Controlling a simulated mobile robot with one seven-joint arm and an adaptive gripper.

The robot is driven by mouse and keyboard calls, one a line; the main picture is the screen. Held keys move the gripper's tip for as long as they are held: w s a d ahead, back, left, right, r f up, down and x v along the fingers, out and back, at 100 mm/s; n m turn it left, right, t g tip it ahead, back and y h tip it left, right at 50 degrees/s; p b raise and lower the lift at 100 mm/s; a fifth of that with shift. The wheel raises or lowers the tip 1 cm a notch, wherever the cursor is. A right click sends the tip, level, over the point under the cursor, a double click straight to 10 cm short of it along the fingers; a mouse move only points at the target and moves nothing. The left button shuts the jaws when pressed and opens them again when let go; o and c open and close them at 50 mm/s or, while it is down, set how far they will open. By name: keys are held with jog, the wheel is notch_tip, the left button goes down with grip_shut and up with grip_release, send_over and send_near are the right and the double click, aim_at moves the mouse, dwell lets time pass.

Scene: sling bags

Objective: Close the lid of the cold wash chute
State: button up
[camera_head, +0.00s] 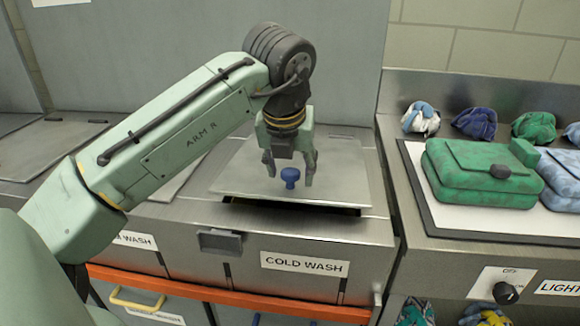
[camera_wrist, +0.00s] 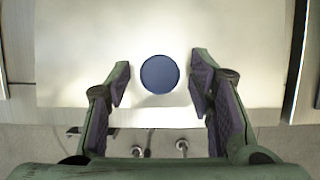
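The cold wash chute's lid (camera_head: 335,175) is a flat metal plate with a blue knob (camera_head: 290,177). It lies nearly flat, with a dark gap showing under its front edge. The "COLD WASH" label (camera_head: 304,263) is on the chute front below it. My gripper (camera_head: 290,180) points down over the lid, open, with a finger to either side of the knob. In the wrist view, the knob (camera_wrist: 160,74) sits between and slightly beyond the open fingertips, with space on both sides. It does not appear to be touched. The lid (camera_wrist: 75,60) fills most of that view.
To the right, a counter holds a white mat (camera_head: 440,215) with a green sling bag (camera_head: 480,172) and several cloth bundles behind it. A small handle (camera_head: 220,240) juts from the chute front. A tall grey panel stands behind the lid. Another metal lid (camera_head: 45,150) is at the left.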

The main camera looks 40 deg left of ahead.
grip_shut()
dwell(0.4)
